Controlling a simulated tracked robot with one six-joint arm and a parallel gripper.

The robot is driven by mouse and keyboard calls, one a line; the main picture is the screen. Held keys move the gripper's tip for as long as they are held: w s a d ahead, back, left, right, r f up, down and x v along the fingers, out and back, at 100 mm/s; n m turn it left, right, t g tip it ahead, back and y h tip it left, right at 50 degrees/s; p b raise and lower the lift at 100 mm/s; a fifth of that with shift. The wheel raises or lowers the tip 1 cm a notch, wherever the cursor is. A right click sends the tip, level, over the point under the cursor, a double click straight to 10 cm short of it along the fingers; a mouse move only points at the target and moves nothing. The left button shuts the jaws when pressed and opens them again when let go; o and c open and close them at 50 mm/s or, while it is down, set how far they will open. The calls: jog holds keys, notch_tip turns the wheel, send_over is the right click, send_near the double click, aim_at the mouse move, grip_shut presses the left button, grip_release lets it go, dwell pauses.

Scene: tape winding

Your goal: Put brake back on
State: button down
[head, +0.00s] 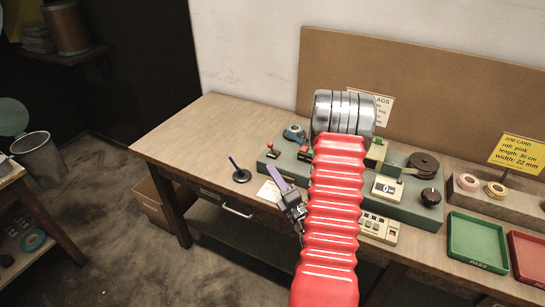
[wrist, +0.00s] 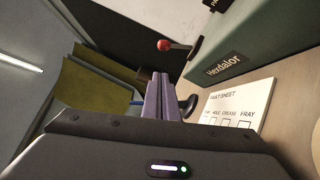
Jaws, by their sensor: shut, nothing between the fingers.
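A small lever with a red knob (head: 270,147) stands at the left end of the green winding machine (head: 408,208); it also shows in the wrist view (wrist: 166,45), sticking out from the machine's end. A second red-topped part (head: 304,151) sits farther right on the machine, partly behind my red arm sleeve. I cannot tell which is the brake, or its setting. My gripper (head: 271,168), with purple fingers, is in front of the machine's left end, apart from the red knob. In the wrist view its fingers (wrist: 159,80) are together and empty, below the knob.
A fault sheet (wrist: 236,108) lies in front of the machine. A blue-handled spindle on a round black base (head: 242,175) stands on the table to the left. A green tray (head: 478,242) is at right. The table's left end is clear.

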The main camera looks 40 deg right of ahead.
aim_at(272, 148)
jog(key=x, duration=0.3)
jog(key=shift+w+d+r, duration=0.2)
jog(key=shift+w+d, duration=0.15)
jog(key=shift+d, duration=0.2)
jog(key=shift+w+d+r, duration=0.2)
jog(key=shift+w+d, duration=0.1)
jog(key=shift+d, duration=0.25)
jog(key=shift+w+d+r, duration=0.25)
jog(key=shift+w+d, duration=0.1)
jog(key=shift+d, duration=0.25)
jog(key=shift+w+a+r, duration=0.1)
jog(key=shift+w+a, duration=0.05)
